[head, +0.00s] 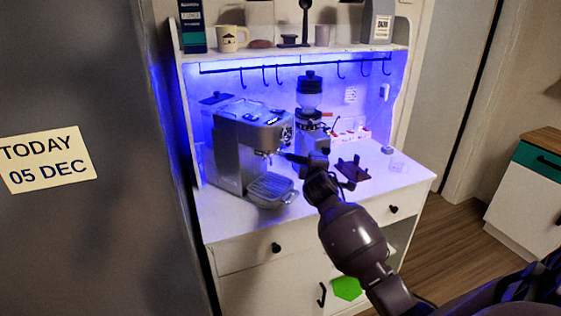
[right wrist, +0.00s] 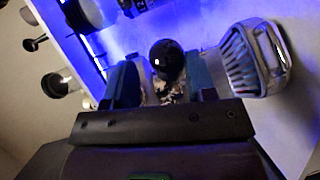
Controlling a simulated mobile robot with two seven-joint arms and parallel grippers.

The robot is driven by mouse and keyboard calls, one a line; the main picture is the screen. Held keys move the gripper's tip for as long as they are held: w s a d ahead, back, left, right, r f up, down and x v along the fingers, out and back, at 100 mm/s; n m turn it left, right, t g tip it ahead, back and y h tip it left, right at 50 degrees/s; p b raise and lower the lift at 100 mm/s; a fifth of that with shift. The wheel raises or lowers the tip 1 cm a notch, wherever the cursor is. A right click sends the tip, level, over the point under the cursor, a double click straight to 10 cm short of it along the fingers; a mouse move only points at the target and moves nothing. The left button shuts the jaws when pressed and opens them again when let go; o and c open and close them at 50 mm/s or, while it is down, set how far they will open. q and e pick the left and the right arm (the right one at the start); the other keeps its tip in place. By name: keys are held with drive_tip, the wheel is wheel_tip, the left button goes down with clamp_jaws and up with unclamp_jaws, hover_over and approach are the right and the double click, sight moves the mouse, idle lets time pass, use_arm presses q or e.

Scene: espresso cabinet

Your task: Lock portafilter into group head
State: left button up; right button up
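The silver espresso machine (head: 240,143) stands at the left of the cabinet counter, its group head low on its front. My right gripper (head: 306,161) is in front of the machine, pointing left toward the group head. In the right wrist view a black rounded end (right wrist: 166,55), which looks like the portafilter's handle, shows between the two teal-padded fingers of my right gripper (right wrist: 163,80). The fingers are apart, with a narrow gap at the left of the black end. The portafilter's basket and its fit in the group head are hidden. My left gripper is out of view.
The drip tray (head: 270,190) juts out under the group head and shows in the right wrist view (right wrist: 240,62). A grinder (head: 310,105) stands behind my right wrist. A dark tray-like object (head: 353,172) lies to the right. Mugs stand on the shelf (head: 345,49).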

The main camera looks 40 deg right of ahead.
drive_tip(key=shift+o, duration=0.7)
drive_tip(key=shift+f, duration=0.1)
drive_tip(key=shift+s+a, duration=0.1)
drive_tip(key=shift+s, duration=0.05)
drive_tip(key=b+v, duration=0.1)
drive_tip(key=v, duration=0.9)
drive_tip(key=shift+s+a, duration=0.15)
drive_tip(key=shift+a, duration=0.05)
